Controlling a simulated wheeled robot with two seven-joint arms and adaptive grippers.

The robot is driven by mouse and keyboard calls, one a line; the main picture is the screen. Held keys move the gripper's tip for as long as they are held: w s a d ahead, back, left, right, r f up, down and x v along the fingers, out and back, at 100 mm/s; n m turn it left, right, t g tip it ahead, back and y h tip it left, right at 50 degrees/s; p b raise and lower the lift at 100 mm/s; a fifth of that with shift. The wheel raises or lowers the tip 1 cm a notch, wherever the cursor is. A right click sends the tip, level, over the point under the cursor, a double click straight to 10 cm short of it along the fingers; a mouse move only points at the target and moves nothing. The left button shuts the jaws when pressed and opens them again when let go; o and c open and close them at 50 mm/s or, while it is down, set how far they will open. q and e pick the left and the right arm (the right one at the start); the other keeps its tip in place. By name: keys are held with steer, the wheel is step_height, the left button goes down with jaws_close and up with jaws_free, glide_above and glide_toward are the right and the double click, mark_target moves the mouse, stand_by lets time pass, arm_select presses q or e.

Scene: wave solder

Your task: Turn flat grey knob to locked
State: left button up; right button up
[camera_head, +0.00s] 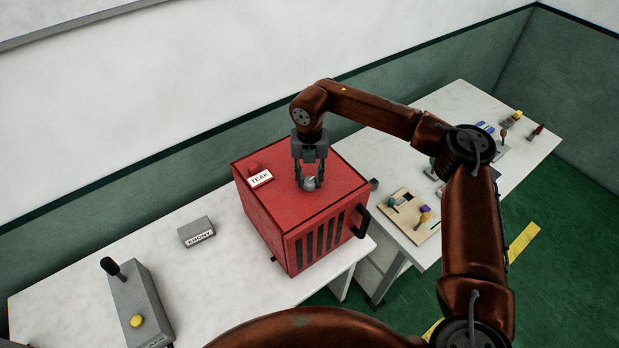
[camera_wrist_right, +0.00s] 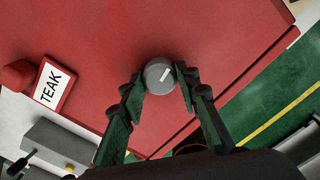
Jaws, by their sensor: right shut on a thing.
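The flat grey knob (camera_head: 309,184) sits on top of the red box (camera_head: 265,205). In the wrist view the knob (camera_wrist_right: 155,77) is a round grey disc with a short white pointer mark angled toward the upper right. My right gripper (camera_head: 310,180) comes down from above and is shut on the knob, with one finger on each side of it in the wrist view (camera_wrist_right: 160,80). No locked label can be made out near the knob. My left gripper is not in view.
A TEAK sign (camera_head: 260,178) stands on the box top, and a black handle (camera_head: 361,222) is on its side. A small grey labelled block (camera_head: 196,230) and a grey box with a yellow button (camera_head: 138,298) stand left. A wooden board (camera_head: 408,214) lies right.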

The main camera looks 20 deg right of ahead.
mark_target(309, 180)
steer(key=shift+w+r+m, duration=0.1)
steer(key=shift+m, duration=0.6)
steer(key=o, duration=1.2)
steer(key=shift+c, duration=0.2)
step_height(309, 180, up, 12)
